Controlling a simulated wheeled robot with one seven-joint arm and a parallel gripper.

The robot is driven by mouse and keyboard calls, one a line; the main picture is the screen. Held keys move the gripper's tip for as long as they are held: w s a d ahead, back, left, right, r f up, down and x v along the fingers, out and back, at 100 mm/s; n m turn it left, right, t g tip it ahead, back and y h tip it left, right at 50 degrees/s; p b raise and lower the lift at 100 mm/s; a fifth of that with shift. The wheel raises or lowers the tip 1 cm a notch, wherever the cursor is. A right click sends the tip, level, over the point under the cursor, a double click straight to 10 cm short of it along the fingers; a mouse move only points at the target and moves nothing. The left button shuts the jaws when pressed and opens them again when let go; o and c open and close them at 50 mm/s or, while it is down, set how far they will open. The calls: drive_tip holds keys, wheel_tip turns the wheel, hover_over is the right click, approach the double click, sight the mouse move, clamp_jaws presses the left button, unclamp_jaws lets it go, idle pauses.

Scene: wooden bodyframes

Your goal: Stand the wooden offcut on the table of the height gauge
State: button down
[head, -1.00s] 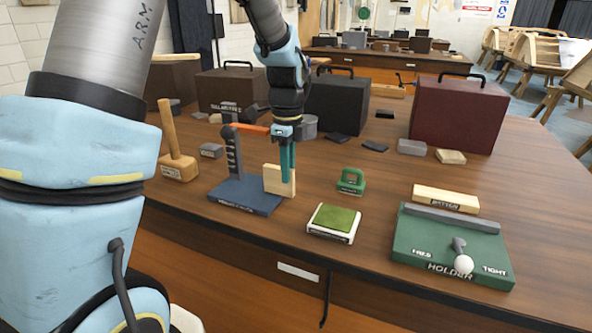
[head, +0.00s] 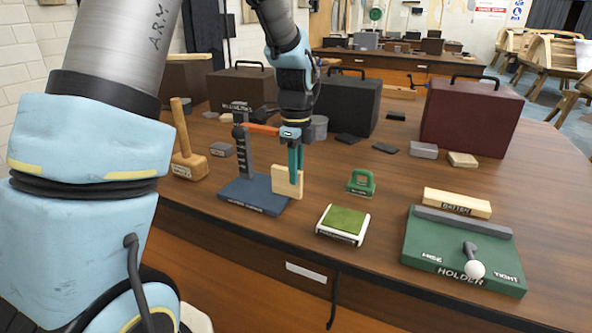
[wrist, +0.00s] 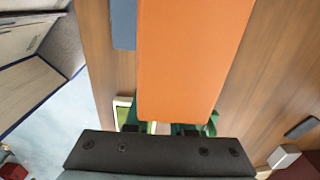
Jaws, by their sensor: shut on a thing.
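The wooden offcut (head: 287,184) is a pale flat block, held roughly upright between the teal fingers of my gripper (head: 295,168). In the head view it overlaps the right edge of the height gauge's dark blue table (head: 243,196); I cannot tell whether it touches the table. The gauge's dark post (head: 243,150) stands at the back left of the table. Its orange arm (head: 262,129) reaches right, close to my gripper. In the wrist view the orange arm (wrist: 190,60) fills the middle and hides the offcut and most of the fingers. The blue table (wrist: 123,25) shows beside it.
A wooden mallet (head: 187,160) stands left of the gauge. A green-topped white block (head: 343,222) and a green handled piece (head: 361,182) are to the right. A green holder (head: 425,252) and a batten (head: 457,203) lie farther right. Cases stand behind.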

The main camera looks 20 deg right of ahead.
drive_tip(key=c, duration=0.7)
unclamp_jaws()
wheel_tip(320, 180, up, 11)
drive_tip(key=b, duration=0.2)
drive_tip(key=shift+f, duration=0.1)
